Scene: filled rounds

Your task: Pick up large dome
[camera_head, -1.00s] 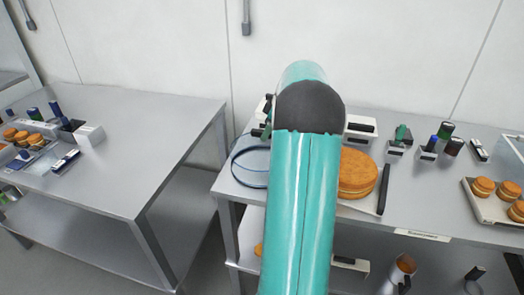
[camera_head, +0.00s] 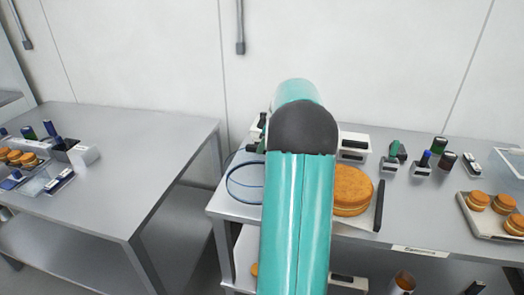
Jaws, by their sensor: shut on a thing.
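A clear, round cover with blue-grey rims, which looks like the large dome (camera_head: 241,182), is at the left end of the right-hand table. My teal arm with its dark joint stands in front and covers the right part of the cover. My gripper is hidden behind the arm, so I cannot see its fingers or whether they touch the cover.
A large round filled cake (camera_head: 351,190) is right of my arm, with a dark-handled tool (camera_head: 379,205) beside it. Several small rounds sit on a tray (camera_head: 480,219) at the far right. The left table (camera_head: 140,150) is mostly bare, with items at its left end.

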